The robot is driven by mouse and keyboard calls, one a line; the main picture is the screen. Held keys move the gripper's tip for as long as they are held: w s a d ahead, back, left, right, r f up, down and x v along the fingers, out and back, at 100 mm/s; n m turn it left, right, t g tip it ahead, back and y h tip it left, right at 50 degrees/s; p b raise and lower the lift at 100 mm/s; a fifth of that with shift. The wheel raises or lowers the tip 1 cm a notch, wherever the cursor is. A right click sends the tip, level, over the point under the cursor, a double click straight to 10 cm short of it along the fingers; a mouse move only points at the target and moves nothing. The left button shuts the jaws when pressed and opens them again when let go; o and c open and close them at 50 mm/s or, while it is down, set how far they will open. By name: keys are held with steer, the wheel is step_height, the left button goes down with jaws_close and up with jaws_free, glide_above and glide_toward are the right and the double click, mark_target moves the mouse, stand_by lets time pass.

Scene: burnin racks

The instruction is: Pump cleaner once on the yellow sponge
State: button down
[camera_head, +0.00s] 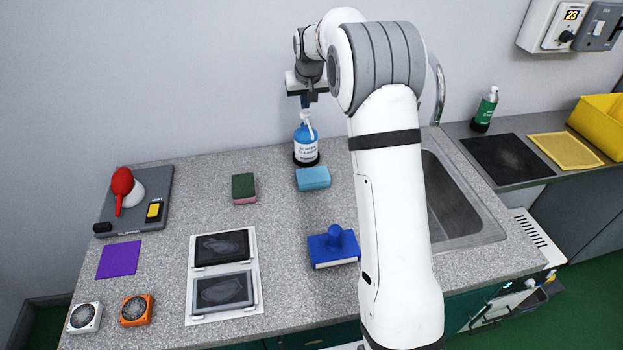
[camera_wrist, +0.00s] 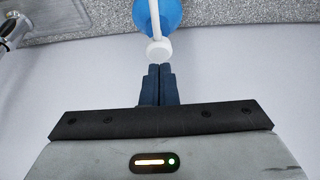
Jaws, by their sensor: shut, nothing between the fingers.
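The cleaner is a blue bottle labelled "SCREEN CLEANER" (camera_head: 306,148) with a white pump, upright at the back of the counter. In the wrist view its blue body (camera_wrist: 160,14) and white pump head (camera_wrist: 158,52) show just beyond my fingertips. My gripper (camera_head: 305,103) points down right above the pump head, shut with nothing held; its fingers (camera_wrist: 160,70) are together. I cannot tell whether they touch the pump. No yellow sponge is plain to see. A light blue sponge (camera_head: 313,178) lies just in front of the bottle, and a green-and-pink sponge (camera_head: 243,188) lies to the left.
A blue block with a knob (camera_head: 333,248) lies nearer, by my arm. A white tray with two dark screens (camera_head: 225,311) is left of it. The sink (camera_head: 450,205) is right of my arm. A green bottle (camera_head: 486,110) and yellow mat (camera_head: 565,151) are farther right.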

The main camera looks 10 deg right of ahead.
steer(key=shift+r, duration=0.1)
step_height(320, 180, up, 6)
steer(key=p, duration=0.4)
stand_by(0.6)
steer(key=s+r+b, duration=0.1)
steer(key=s+r, duration=0.2)
steer(key=s, duration=0.9)
steer(key=s+r, duration=0.4)
steer(key=s, duration=0.8)
steer(key=s+f, duration=0.3)
steer(key=s, duration=0.7)
steer(key=s+f+g, duration=0.1)
steer(key=s+f, duration=0.2)
steer(key=s, duration=0.8)
steer(key=shift+a+f+b, duration=0.25)
steer(key=shift+b, duration=0.05)
